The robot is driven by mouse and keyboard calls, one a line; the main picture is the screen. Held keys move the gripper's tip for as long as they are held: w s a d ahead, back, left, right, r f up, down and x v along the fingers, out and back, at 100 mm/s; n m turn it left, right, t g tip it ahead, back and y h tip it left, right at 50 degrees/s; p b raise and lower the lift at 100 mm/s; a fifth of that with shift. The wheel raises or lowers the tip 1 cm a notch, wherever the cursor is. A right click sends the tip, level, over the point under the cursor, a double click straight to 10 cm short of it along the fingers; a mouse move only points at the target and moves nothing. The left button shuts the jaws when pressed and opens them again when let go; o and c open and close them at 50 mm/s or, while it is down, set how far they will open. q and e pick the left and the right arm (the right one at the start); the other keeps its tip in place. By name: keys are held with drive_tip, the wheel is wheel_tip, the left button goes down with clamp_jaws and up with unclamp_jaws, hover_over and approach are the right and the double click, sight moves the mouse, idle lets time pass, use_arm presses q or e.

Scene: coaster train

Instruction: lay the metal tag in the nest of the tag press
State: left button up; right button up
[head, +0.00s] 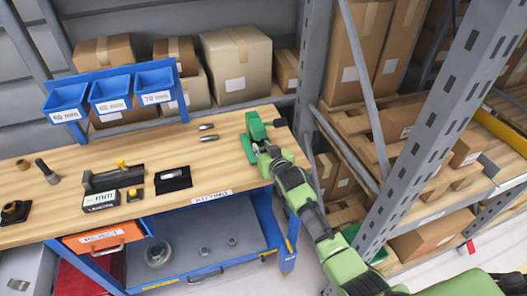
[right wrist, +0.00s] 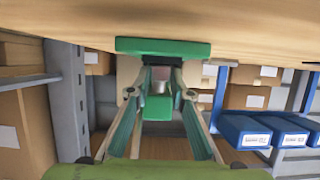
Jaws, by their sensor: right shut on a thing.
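The tag press (head: 254,127) is a small green device at the right end of the wooden workbench. In the right wrist view, which looks upside down, its green base (right wrist: 162,47) is at the top, against the bench top. My right gripper (head: 262,148) is at the near side of the press. In the right wrist view its two fingers (right wrist: 161,80) are close together in front of the press. A small pale metal piece (right wrist: 160,74) shows between the fingertips, apparently the metal tag; its edges are hard to make out. The nest is mostly hidden by the fingers. My left gripper is not in view.
On the workbench (head: 226,168) lie two small metal pieces (head: 207,133), a black tray (head: 173,179) and a dark fixture (head: 113,179). Blue bins (head: 110,94) hang behind. A grey rack post (head: 440,130) stands close to my right arm. The bench between tray and press is mostly clear.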

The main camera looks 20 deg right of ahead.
drive_tip(key=o, duration=1.1)
drive_tip(key=v, duration=1.2)
